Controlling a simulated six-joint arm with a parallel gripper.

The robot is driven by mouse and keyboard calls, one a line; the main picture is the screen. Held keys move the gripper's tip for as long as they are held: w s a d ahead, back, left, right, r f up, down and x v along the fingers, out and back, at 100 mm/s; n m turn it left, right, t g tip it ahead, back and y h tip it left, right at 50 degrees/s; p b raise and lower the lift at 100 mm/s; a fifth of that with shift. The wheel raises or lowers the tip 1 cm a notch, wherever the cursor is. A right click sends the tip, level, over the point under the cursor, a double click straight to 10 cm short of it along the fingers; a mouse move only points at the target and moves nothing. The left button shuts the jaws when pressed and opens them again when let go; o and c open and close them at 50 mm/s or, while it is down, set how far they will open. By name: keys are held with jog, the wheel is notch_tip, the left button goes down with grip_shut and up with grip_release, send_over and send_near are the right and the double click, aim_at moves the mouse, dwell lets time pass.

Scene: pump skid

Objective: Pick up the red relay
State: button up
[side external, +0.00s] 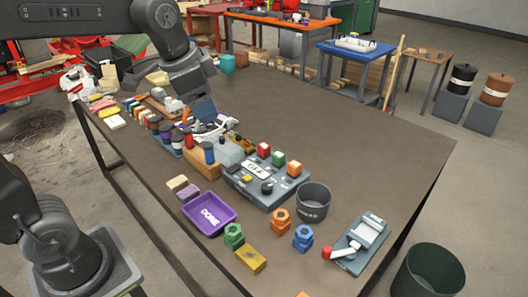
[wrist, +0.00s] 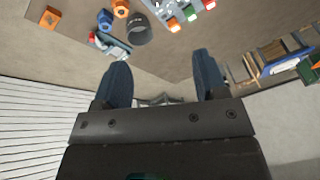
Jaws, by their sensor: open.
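The red relay (side external: 264,150) is a small red block on the grey panel (side external: 248,187), in a row with a green block (side external: 278,159) and an orange block (side external: 294,169). In the wrist view the red relay (wrist: 209,4) is at the top edge, partly cut off. My gripper (side external: 203,112) is in the air behind and left of the panel in the side view, away from the relay. In the wrist view its two blue fingers (wrist: 163,82) are wide apart with nothing between them.
A grey pot (side external: 313,202) stands right of the panel. A purple tray (side external: 209,213), nut-shaped parts (side external: 281,220) and a grey device with a red knob (side external: 361,243) are in front. Several bottles and blocks (side external: 170,130) crowd the left. The table's back right is clear.

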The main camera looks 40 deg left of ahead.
jog(key=w+a+f+m+g, duration=0.1)
jog(key=w+a+m, duration=0.25)
jog(key=w, duration=0.75)
jog(key=m+g, duration=0.3)
jog(key=m, duration=0.6)
send_over(264, 145)
notch_tip(264, 145, down, 16)
jog(key=r, duration=0.1)
jog(key=f, duration=0.8)
jog(key=shift+w+f, duration=0.3)
jog(key=shift+f, duration=0.05)
jog(key=shift+s+d+f, duration=0.1)
jog(key=shift+s+f, duration=0.1)
jog(key=shift+f, duration=1.15)
jog(key=shift+s+f, duration=0.2)
jog(key=shift+f, duration=1.15)
jog(key=shift+c, duration=0.2)
jog(key=c, duration=0.8)
jog(key=shift+r, duration=0.1)
jog(key=shift+c, duration=0.2)
